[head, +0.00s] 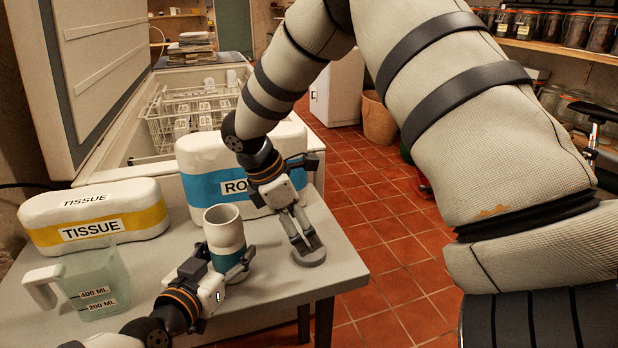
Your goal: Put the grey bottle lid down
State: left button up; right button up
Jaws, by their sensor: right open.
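The lid appears to rest on the tabletop. A grey bottle (223,222) with a teal band stands upright and open-topped on the table, left of the lid. My left gripper (228,264) has its fingers on both sides of the bottle's lower part and appears closed on it.
A blue-and-white roll pack (203,184) stands behind the bottle. A yellow-banded tissue pack (94,216) and a clear measuring jug (97,281) are at the left. An open chest freezer (135,146) is behind the table. The table's front middle is clear.

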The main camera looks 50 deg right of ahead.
pick_arm(q)
jog(key=shift+s+f, duration=0.15)
jog(key=shift+f, duration=0.25)
pick_arm(e)
jog(key=v, duration=0.6)
jog(key=shift+r, duration=0.2)
jog(key=shift+a, duration=0.15)
pick_arm(q)
jog(key=o, duration=1.6)
jog(key=shift+o, duration=0.2)
jog(key=shift+r, duration=0.2)
jog(key=v, duration=1.2)
jog(key=shift+r, duration=0.1)
